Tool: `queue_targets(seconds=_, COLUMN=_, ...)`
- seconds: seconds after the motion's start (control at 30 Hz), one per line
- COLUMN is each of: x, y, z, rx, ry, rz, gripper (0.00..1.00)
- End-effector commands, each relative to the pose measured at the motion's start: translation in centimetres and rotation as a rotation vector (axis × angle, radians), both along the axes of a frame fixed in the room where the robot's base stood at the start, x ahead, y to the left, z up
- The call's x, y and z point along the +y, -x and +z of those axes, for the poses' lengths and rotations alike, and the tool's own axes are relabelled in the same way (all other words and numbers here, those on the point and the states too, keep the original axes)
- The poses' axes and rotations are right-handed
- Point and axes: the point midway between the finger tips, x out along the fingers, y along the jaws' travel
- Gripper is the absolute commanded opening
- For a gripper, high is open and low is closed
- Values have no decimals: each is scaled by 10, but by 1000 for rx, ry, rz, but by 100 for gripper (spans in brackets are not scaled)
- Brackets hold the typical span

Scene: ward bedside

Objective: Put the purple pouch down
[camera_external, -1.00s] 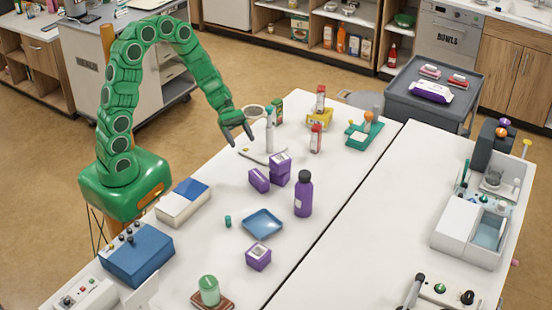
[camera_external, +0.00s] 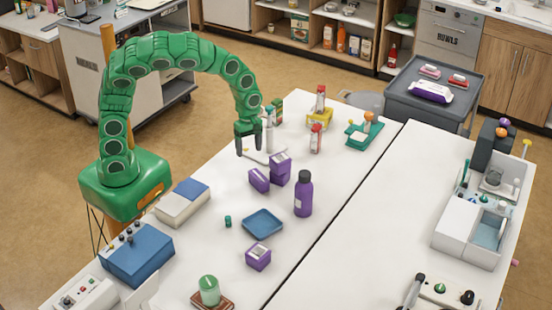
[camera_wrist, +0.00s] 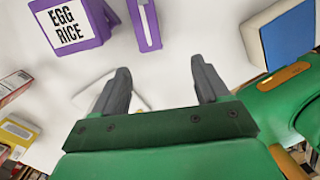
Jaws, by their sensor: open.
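A purple and white packet (camera_external: 431,92), which looks like the purple pouch, lies flat on the grey cart at the upper right. It is well away from my gripper. My gripper (camera_external: 249,152) is open and empty, pointing down above the white table, just left of the purple boxes. In the wrist view my gripper (camera_wrist: 162,88) shows its two dark fingers apart with nothing between them. A purple box labelled EGG RICE (camera_wrist: 72,25) and a second purple box (camera_wrist: 144,22) stand beyond the fingertips.
Purple boxes (camera_external: 280,169), a purple bottle (camera_external: 303,197) and a blue tray (camera_external: 263,223) stand on the table. A white stand (camera_external: 269,138) is beside my gripper. The grey cart (camera_external: 400,103) also bears two small red-and-white items.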

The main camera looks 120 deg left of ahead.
Motion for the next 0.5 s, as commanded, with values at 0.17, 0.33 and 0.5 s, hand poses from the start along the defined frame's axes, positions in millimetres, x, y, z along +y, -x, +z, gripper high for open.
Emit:
queue_targets(seconds=0.17, x=-5, y=-11, z=6, rx=51, ry=-77, rz=2, gripper=74)
queue_targets(seconds=0.33, x=-9, y=-20, z=12, rx=82, ry=-136, rz=8, gripper=74)
queue_targets(seconds=0.5, x=-9, y=-19, z=-11, rx=83, ry=-130, rz=13, gripper=74)
